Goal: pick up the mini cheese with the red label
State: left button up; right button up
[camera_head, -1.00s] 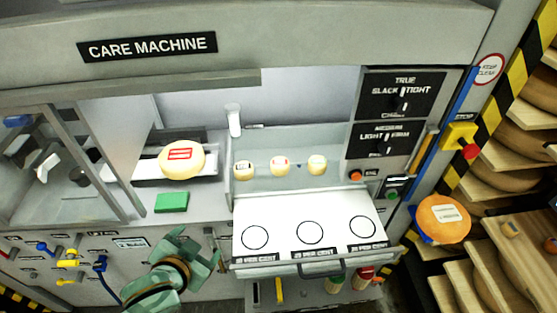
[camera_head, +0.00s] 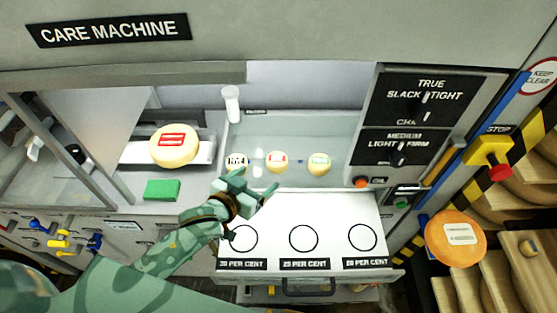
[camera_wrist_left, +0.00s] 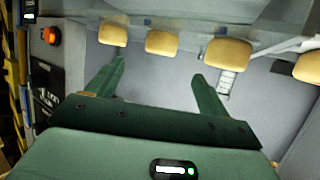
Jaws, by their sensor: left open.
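The mini cheese with the red label (camera_head: 277,161) is a small pale-yellow round in the middle of a row of three on the machine's grey ledge. It appears to be the second cheese from the left in the left wrist view (camera_wrist_left: 162,42), where its label does not show. To its left in the head view stands a mini cheese with a dark label (camera_head: 237,161), to its right one with a green label (camera_head: 319,163). My left gripper (camera_head: 257,187) is open and empty, just in front of the row. In the wrist view the red-label cheese lies beyond the gap between the fingers.
A white drawer top with three circles (camera_head: 333,213) lies below the row. A large red-labelled cheese (camera_head: 174,146) sits on a tray at left, behind a green block (camera_head: 162,190). An orange button (camera_head: 361,182) is right of the row. An orange wheel (camera_head: 455,238) stands farther right.

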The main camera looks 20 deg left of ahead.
aim_at(272, 167)
pick_arm(q)
jog(key=x, duration=0.5)
jog(key=shift+w+f, duration=0.1)
jog(key=shift+w, duration=0.05)
jog(key=shift+w+f, duration=0.1)
jog(key=shift+w, duration=0.05)
jog(key=shift+w+d+f, duration=0.1)
jog(key=shift+w+f, duration=0.05)
jog(key=shift+w, duration=0.15)
jog(key=x, duration=0.4)
jog(key=shift+w+f+b, duration=0.15)
jog(key=shift+b, duration=0.15)
jog(key=c, duration=1.1)
pick_arm(e)
jog(key=shift+w+f, duration=0.35)
jog(key=shift+w, duration=0.05)
